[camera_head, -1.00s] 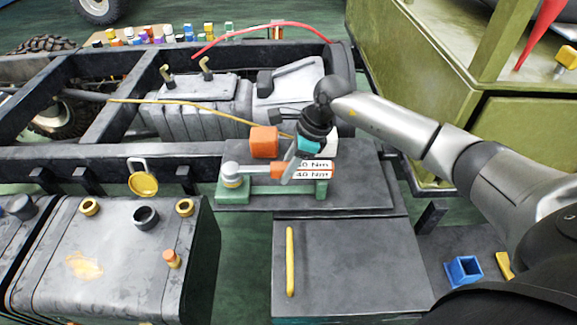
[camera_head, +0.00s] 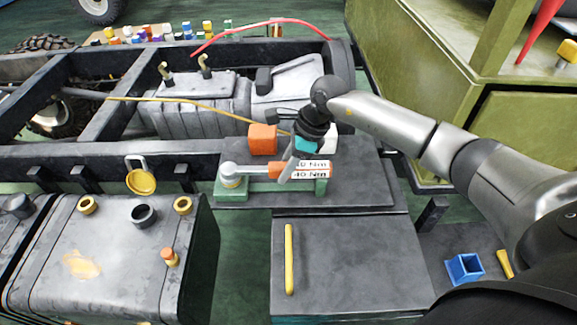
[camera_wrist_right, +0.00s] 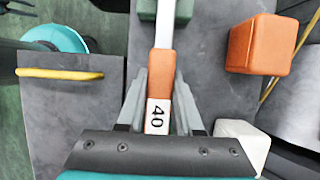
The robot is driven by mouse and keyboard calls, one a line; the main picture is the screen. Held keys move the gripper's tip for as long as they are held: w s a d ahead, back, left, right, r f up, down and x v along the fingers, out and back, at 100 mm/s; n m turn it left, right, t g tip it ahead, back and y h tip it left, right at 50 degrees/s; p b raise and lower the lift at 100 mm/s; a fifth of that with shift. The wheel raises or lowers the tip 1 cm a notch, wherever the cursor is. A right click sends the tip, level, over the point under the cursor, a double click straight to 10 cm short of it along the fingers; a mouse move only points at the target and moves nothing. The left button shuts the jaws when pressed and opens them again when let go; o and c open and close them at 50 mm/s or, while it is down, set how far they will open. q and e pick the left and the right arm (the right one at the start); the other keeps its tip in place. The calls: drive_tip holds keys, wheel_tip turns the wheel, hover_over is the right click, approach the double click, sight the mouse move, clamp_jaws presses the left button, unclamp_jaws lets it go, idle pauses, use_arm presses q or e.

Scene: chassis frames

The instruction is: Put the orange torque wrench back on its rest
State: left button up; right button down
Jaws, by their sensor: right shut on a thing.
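The torque wrench has a grey head and shaft (camera_head: 230,169) at the left and an orange handle with white "40 Nm" labels (camera_head: 314,175) at the right. My right gripper (camera_head: 290,178) is shut on the handle. In the right wrist view the orange handle (camera_wrist_right: 158,76) lies between the fingers (camera_wrist_right: 158,95), with the "40" label facing the camera. The green rest (camera_head: 232,194) is directly under the wrench in the head view, partly covered by it. I cannot tell whether the wrench touches it. My left gripper is out of view.
An orange block (camera_head: 262,139) stands behind the wrench, with a white block (camera_wrist_right: 243,143) close to the right gripper. A yellow bar (camera_head: 289,258) lies on the dark front surface. A blue open box (camera_head: 464,268) is at the right. The chassis frame runs behind.

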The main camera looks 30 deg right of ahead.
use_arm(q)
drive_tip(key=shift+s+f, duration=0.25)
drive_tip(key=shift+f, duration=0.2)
use_arm(e)
drive_tip(key=shift+f, duration=0.25)
drive_tip(key=c, duration=0.5)
unclamp_jaws()
drive_tip(key=shift+s+f, duration=0.1)
drive_tip(key=shift+f, duration=0.05)
drive_tip(key=r+p, duration=0.2)
drive_tip(key=r, duration=0.1)
drive_tip(key=r+p, duration=0.1)
drive_tip(key=shift+w+a+r, duration=0.15)
drive_tip(key=shift+w+a, duration=0.05)
drive_tip(key=shift+a, duration=0.1)
drive_tip(key=shift+r+p, duration=1.35)
drive_tip(key=shift+r, duration=0.4)
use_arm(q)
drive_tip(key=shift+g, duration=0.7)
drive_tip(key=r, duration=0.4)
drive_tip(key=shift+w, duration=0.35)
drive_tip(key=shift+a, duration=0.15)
use_arm(e)
drive_tip(key=shift+s+f, duration=0.1)
